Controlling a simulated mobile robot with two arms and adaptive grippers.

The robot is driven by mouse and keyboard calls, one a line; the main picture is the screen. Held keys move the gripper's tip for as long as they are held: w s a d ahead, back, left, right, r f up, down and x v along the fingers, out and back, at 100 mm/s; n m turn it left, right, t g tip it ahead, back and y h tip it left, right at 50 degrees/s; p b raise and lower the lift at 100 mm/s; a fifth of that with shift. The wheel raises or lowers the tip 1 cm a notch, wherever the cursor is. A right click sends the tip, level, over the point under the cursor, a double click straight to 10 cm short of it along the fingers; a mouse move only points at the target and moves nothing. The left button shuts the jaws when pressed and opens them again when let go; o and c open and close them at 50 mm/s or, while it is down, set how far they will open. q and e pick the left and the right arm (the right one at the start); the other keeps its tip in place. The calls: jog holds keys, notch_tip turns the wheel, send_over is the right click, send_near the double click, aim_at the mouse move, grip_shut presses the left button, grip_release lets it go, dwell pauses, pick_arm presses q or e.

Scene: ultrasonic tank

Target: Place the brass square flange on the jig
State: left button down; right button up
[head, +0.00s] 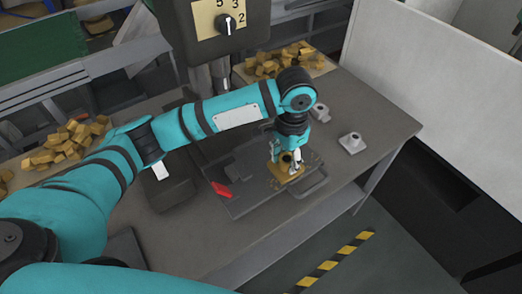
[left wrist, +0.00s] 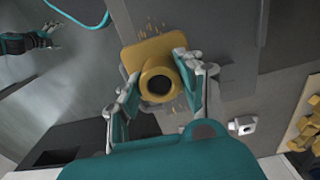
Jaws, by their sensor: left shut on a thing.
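The brass square flange (head: 287,176) has a square base and a round collar with a dark hole. In the head view it is over the right part of the dark grey jig plate (head: 250,198); I cannot tell whether it touches. My left gripper (head: 288,160) points down and is shut on the flange. In the left wrist view the fingers (left wrist: 160,90) lie on both sides of the collar of the flange (left wrist: 130,57). My right gripper (left wrist: 54,36) shows small at the far left of the left wrist view, empty, its fingers apart.
Two grey flanges (head: 352,143) (head: 320,112) stand on the grey table (head: 385,125) to the right. A red piece (head: 221,189) lies at the plate's left. Piles of brass blocks (head: 290,60) (head: 70,143) lie behind and left. A machine column (head: 215,75) stands behind my left arm.

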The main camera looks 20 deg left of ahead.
pick_arm(q)
jog(key=a, duration=0.2)
jog(key=w+a+p, duration=0.1)
jog(key=a, duration=0.1)
jog(key=w+a, duration=0.1)
jog(key=a, duration=0.1)
jog(key=shift+w+a+f, duration=0.15)
jog(key=shift+a, duration=0.1)
jog(key=shift+w+a, duration=0.1)
jog(key=shift+a, duration=0.1)
jog(key=shift+a+f+p, duration=0.1)
jog(key=shift+f+p, duration=0.15)
jog(key=shift+p, duration=0.1)
notch_tip(320, 180, down, 3)
jog(key=shift+r+p, duration=0.1)
jog(key=shift+p, duration=0.4)
jog(key=shift+f, duration=0.2)
pick_arm(e)
jog(key=r, duration=0.1)
jog(key=s+a+r, duration=0.1)
jog(key=r, duration=0.1)
jog(key=shift+s, duration=0.1)
pick_arm(q)
jog(key=shift+f, duration=0.15)
pick_arm(e)
jog(key=shift+d, duration=0.1)
